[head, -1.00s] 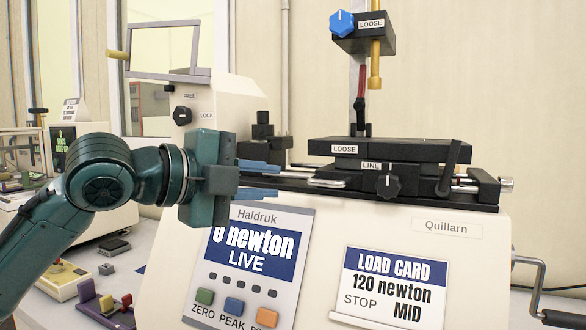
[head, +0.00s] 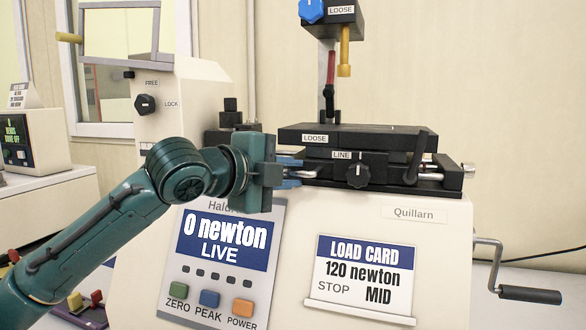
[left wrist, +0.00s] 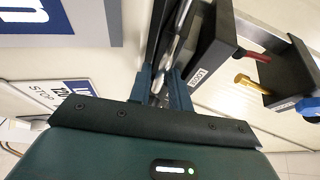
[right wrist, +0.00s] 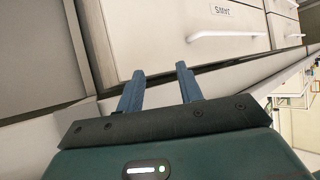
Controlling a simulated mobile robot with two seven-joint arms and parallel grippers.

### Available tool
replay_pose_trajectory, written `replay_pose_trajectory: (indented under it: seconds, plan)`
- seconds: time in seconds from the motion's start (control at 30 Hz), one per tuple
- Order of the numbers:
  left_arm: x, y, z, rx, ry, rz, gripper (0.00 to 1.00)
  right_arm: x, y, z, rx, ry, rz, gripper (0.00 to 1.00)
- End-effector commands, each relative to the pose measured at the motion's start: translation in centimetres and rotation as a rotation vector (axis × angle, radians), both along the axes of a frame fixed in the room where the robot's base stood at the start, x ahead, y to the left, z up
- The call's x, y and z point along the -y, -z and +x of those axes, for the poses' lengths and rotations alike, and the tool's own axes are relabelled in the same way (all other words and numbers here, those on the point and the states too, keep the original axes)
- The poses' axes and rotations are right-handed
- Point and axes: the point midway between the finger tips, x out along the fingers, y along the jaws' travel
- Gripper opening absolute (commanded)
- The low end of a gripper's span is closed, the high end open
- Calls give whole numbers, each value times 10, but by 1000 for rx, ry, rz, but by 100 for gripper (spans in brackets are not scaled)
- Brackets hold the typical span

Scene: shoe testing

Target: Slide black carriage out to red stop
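The black carriage (head: 335,164) sits on the dark rail on top of the cream machine. It carries a black plate labelled LOOSE (head: 375,138) and has a knob by the LINE label. A silver handle-like part (head: 292,162) projects from its left end. My left gripper (head: 304,171) is at that left end. In the left wrist view its blue fingers (left wrist: 161,85) are apart, with a silver bar (left wrist: 168,68) between or just beyond them; I cannot tell whether they touch it. My right gripper (right wrist: 161,80) is open and empty, away from the machine. I cannot make out a red stop.
A post with a black head (head: 330,20), yellow rod and red part stands above the carriage. A black lever (head: 415,160) is at its right. A FREE/LOCK knob (head: 146,104) is at the left, a crank (head: 525,294) at the right. The right wrist view shows drawers (right wrist: 180,35).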

Motion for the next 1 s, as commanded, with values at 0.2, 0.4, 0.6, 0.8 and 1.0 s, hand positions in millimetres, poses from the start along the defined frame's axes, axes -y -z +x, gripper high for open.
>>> replay_pose_trajectory:
  seconds: [0.2,0.4,0.6,0.8,1.0]
  plan:
    - [8,3,9,-1,0,1,20,-2,-3,1,-1,10,9,36]
    - [8,3,10,0,0,0,20,-2,-2,1,-2,11,10,36]
    - [8,3,9,0,0,0,7,-2,-2,1,-3,10,10,36]
    - [8,3,9,-1,0,1,0,-1,-2,0,-2,6,6,36]
    - [8,3,9,-1,0,1,0,-1,-1,0,-3,3,5,36]
